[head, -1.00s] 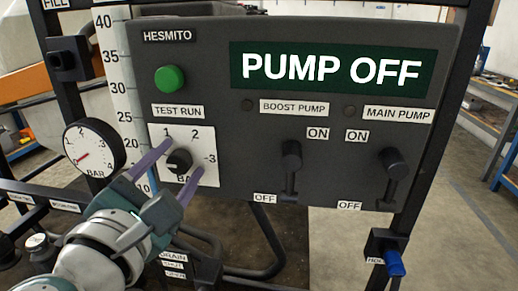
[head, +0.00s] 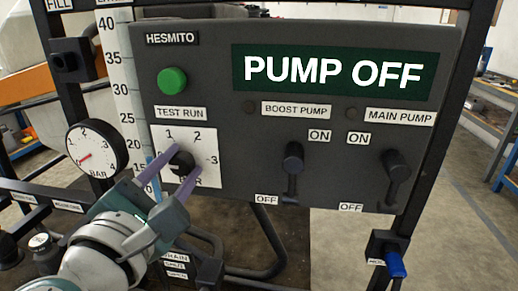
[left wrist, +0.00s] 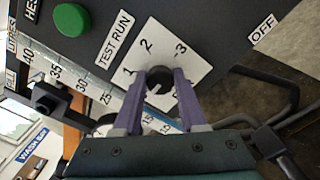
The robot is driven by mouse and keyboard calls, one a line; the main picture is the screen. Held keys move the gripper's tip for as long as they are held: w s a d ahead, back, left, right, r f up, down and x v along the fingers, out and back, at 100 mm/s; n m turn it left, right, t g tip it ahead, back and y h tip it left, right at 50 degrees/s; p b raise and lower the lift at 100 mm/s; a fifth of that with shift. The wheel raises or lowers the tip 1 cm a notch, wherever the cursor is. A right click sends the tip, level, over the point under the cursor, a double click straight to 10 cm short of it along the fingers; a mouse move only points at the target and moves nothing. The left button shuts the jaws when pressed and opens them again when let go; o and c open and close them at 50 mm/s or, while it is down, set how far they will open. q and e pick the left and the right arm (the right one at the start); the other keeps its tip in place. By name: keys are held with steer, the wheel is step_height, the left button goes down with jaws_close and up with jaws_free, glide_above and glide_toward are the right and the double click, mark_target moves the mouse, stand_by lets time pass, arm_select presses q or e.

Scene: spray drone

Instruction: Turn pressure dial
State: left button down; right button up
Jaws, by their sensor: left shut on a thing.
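The pressure dial is a small black knob (head: 181,163) on a white plate (head: 208,172) marked 1, 2, 3 and BAR, at the lower left of the dark panel. My left gripper (head: 181,166) reaches it from below left, its two purple fingers shut on the knob from either side. The left wrist view shows the knob (left wrist: 159,78) between the fingertips, with a light notch on its lower edge. The round BAR gauge (head: 97,148) to the left has its red needle near 0. My right gripper is not in view.
Above the dial is a green TEST RUN button (head: 172,80). A PUMP OFF display (head: 333,71) fills the upper right. The BOOST PUMP lever (head: 291,170) and MAIN PUMP lever (head: 394,178) hang toward OFF. A blue-handled valve (head: 396,264) sits below right.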

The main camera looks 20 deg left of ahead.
arm_select(q)
steer(key=m+p, duration=0.2)
steer(key=m, duration=0.2)
steer(key=shift+m+p, duration=0.3)
steer(key=m+p, duration=0.2)
steer(key=m, duration=0.4)
steer(key=m+p, duration=0.2)
steer(key=m, duration=0.4)
steer(key=shift+f+m, duration=0.1)
steer(key=shift+m, duration=0.2)
steer(key=m+p, duration=0.1)
steer(key=m, duration=0.4)
steer(key=shift+f+m, duration=0.1)
steer(key=shift+m, duration=0.3)
steer(key=shift+c, duration=2.3)
jaws_free()
